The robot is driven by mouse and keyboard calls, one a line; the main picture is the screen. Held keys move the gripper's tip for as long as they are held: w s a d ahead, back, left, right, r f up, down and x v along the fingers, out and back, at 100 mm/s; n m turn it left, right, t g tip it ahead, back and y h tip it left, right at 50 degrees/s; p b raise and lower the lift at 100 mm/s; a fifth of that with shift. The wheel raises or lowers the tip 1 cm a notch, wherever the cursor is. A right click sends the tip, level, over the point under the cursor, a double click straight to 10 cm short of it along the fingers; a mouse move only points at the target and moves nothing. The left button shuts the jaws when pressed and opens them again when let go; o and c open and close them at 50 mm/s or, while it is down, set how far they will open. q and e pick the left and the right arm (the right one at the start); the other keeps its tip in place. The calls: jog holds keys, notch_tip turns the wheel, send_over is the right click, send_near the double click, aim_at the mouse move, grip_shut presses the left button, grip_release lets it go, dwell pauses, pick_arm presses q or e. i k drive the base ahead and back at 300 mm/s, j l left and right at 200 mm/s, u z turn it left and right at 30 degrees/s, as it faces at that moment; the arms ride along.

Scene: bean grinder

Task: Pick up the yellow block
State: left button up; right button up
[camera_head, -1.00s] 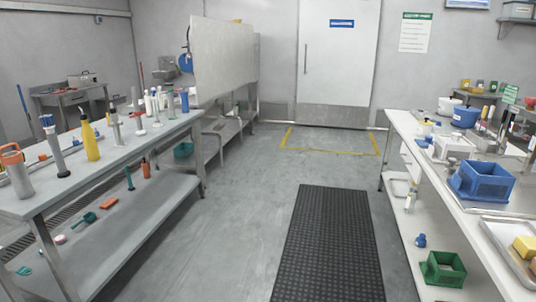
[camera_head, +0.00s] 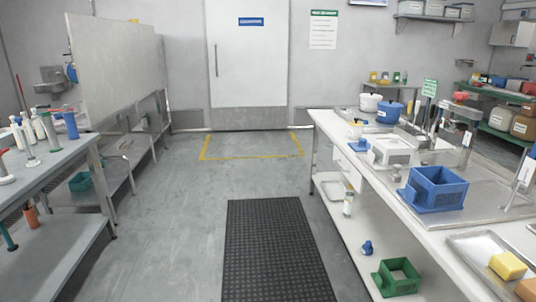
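A yellow block (camera_head: 508,265) lies in a shallow metal tray (camera_head: 464,250) on the right-hand table, near the lower right corner of the head view. An orange-tan block (camera_head: 527,289) is beside it, cut off by the picture edge. Neither of my grippers shows in the head view.
The right table holds a blue crate (camera_head: 437,188), a white box (camera_head: 391,150) and a blue pot (camera_head: 390,112). Its lower shelf holds a green crate (camera_head: 397,277). A long table (camera_head: 45,168) stands left. The floor between, with a black mat (camera_head: 272,250), is clear.

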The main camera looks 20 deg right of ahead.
aim_at(508, 266)
jog(key=i+u, duration=0.1)
jog(key=i, duration=0.4)
jog(key=i+l, duration=0.15)
jog(key=i, duration=0.35)
jog(key=u, duration=6.45)
